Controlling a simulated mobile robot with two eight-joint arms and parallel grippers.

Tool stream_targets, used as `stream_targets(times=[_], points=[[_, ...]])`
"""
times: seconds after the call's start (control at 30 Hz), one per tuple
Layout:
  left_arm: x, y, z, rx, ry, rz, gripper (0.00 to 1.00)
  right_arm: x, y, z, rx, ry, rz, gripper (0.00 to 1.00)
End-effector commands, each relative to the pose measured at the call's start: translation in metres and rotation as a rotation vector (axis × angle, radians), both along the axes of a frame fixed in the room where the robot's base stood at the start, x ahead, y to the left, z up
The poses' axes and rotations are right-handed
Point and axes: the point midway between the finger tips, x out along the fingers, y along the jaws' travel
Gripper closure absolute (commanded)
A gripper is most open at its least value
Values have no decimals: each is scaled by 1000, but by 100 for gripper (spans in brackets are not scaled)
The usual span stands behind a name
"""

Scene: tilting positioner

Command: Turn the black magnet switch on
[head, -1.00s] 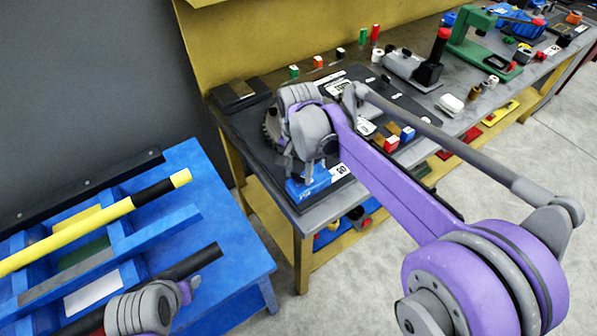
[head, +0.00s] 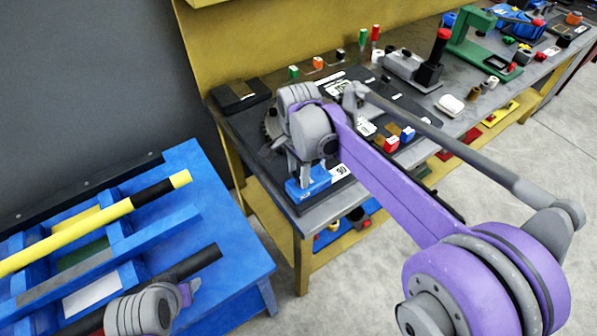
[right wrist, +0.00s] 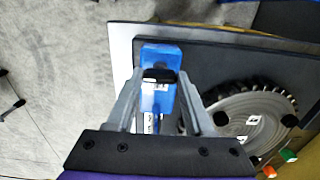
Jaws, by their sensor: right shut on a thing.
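A blue block (head: 305,190) sits at the near left corner of the workbench; it also shows in the right wrist view (right wrist: 160,55). The black magnet switch (right wrist: 160,76) is on the blue block, between my right fingertips in the right wrist view. My right gripper (right wrist: 160,80) is shut on the switch, one finger at each side. In the head view my right gripper (head: 310,173) comes down over the block, and the switch is hidden there. My left arm's grey and purple end shows at the bottom left, with its fingers out of view.
A round toothed disc (right wrist: 245,118) lies beside the block on a dark plate. The workbench holds a green press (head: 475,45), a grey and black fixture (head: 420,68) and several small coloured parts. A blue rack (head: 215,235) with a yellow and black bar (head: 110,220) stands at left.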

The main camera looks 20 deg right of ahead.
Motion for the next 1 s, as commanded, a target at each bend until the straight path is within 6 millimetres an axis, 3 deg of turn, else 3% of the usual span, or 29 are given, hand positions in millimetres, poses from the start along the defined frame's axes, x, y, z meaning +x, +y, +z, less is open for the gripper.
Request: stream_targets(times=[0.27,0.3,0.47,0.8,1.0], points=[[0,0,0,0,0,0,50,0,0,0,0,0,-1,100],[0,0,0,0,0,0,50,0,0,0,0,0,-1,46],[0,0,0,0,0,0,50,0,0,0,0,0,0,18],[0,0,0,0,0,0,50,0,0,3,0,0,0,18],[1,0,3,0,-2,0,50,0,0,31,0,-1,0,18]])
